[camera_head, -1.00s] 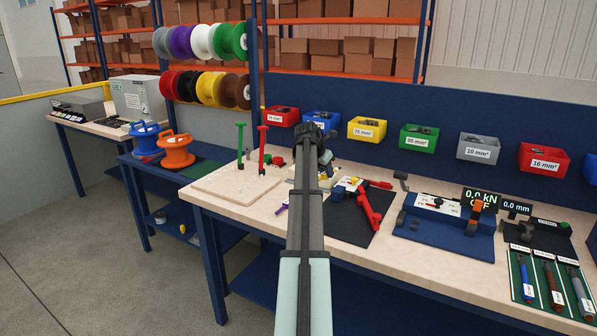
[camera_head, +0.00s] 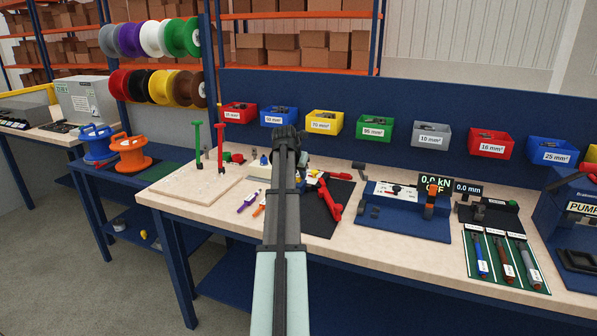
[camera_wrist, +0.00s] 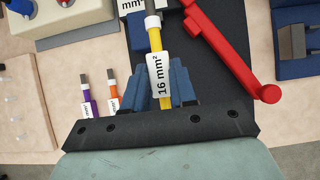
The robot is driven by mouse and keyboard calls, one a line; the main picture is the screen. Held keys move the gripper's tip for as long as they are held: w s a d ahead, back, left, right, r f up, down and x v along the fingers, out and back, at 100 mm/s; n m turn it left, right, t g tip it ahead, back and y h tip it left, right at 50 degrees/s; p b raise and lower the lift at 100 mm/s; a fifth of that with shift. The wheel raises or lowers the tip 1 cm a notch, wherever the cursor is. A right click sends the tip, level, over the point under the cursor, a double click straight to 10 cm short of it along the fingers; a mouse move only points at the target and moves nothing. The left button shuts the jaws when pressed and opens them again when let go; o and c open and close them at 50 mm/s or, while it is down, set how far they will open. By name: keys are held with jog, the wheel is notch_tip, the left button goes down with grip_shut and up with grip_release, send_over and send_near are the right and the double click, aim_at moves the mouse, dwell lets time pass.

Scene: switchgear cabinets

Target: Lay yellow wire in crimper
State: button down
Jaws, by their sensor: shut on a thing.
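In the wrist view my gripper (camera_wrist: 162,88) is shut on the yellow wire (camera_wrist: 155,40), which carries a white "16 mm²" label (camera_wrist: 161,77). The wire points up the picture, and its pale sleeve and grey tip (camera_wrist: 150,8) reach the top edge beside a dark blue block with a "mm²" label (camera_wrist: 135,28). A red-handled tool, seemingly the crimper (camera_wrist: 228,50), lies just right of the wire; its jaws are out of this view. In the head view its red handles (camera_head: 331,200) show on a black mat, while my arm hides the gripper and wire.
A purple wire (camera_wrist: 88,98) and an orange wire (camera_wrist: 113,92) lie left of my gripper. A wooden board (camera_head: 195,185) with green and red uprights stands left. A blue press (camera_head: 405,212) stands right. Coloured bins (camera_head: 375,127) line the back panel.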

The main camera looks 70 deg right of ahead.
jog(key=shift+f, duration=4.85)
jog(key=shift+d+f, duration=0.1)
jog(key=shift+d, duration=0.3)
jog(key=c, duration=0.8)
grip_release()
jog(key=v, duration=1.3)
jog(key=shift+a+r, duration=0.2)
jog(key=shift+r, duration=0.15)
